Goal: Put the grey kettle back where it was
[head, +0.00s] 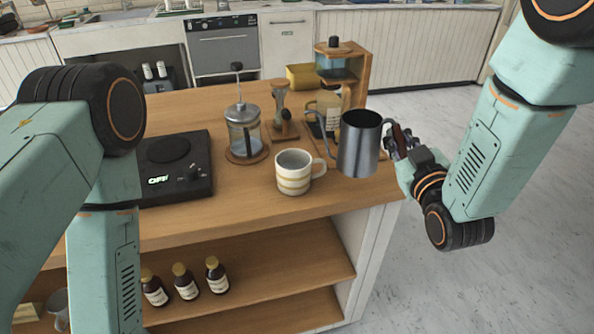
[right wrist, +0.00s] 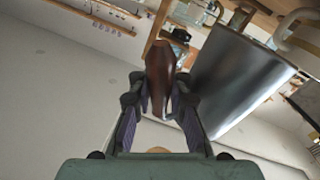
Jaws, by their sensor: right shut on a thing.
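The grey kettle (head: 359,146) is a metal gooseneck pitcher at the right end of the wooden cart top, upright or nearly so. My right gripper (head: 396,146) is shut on its brown handle, from the right. In the right wrist view the brown handle (right wrist: 160,70) sits between the fingers, with the kettle's metal body (right wrist: 235,78) to its right. I cannot tell whether the kettle's base touches the cart top. The spout points left, toward the mug. My left arm shows at the left of the head view, but its gripper is out of view.
A striped mug (head: 294,176) stands just left of the kettle. A French press (head: 243,130) and a black hot plate (head: 172,165) reading OFF stand farther left, the plate's top bare. A wooden-framed coffee maker (head: 340,75) is behind the kettle. Bottles (head: 185,281) stand on the shelf below.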

